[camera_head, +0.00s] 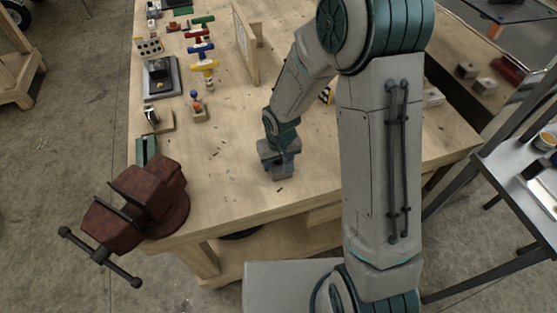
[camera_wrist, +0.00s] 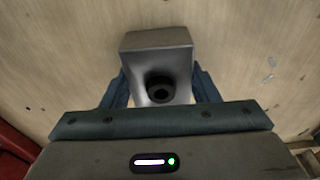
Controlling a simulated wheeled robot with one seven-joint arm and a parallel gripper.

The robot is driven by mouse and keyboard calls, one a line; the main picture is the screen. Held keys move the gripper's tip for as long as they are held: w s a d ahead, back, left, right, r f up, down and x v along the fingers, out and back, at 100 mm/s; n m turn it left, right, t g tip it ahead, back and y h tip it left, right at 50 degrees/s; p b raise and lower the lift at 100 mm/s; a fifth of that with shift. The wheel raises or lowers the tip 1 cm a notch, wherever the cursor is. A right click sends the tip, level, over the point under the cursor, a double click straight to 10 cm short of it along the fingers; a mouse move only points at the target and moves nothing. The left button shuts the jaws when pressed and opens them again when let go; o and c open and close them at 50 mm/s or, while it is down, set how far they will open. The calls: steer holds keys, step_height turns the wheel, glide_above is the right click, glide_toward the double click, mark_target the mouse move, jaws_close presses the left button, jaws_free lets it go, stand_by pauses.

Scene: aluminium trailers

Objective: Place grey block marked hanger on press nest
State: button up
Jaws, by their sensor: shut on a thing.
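My gripper (camera_head: 281,159) points down over the near middle of the wooden bench. In the wrist view its two blue fingers (camera_wrist: 161,88) are shut on the sides of a grey block (camera_wrist: 157,40) with a dark round hole in its front face. The block also shows in the head view (camera_head: 283,174), below the fingers, at or just above the bench top; I cannot tell whether it touches. No marking on it is readable. A grey plate with a dark block-like fixture (camera_head: 161,77) stands at the back left; it may be the press nest, but I cannot be sure.
A red-brown vice (camera_head: 140,205) sits at the bench's near left corner. Green, red, blue and yellow T-shaped pieces (camera_head: 203,48) stand at the back. An upright wooden board (camera_head: 245,42) stands right of them. Bare bench top (camera_head: 225,165) lies left of my gripper.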

steer(key=shift+f, duration=0.1)
steer(key=o, duration=0.8)
steer(key=shift+f, duration=0.1)
steer(key=o, duration=0.4)
steer(key=shift+r, duration=0.2)
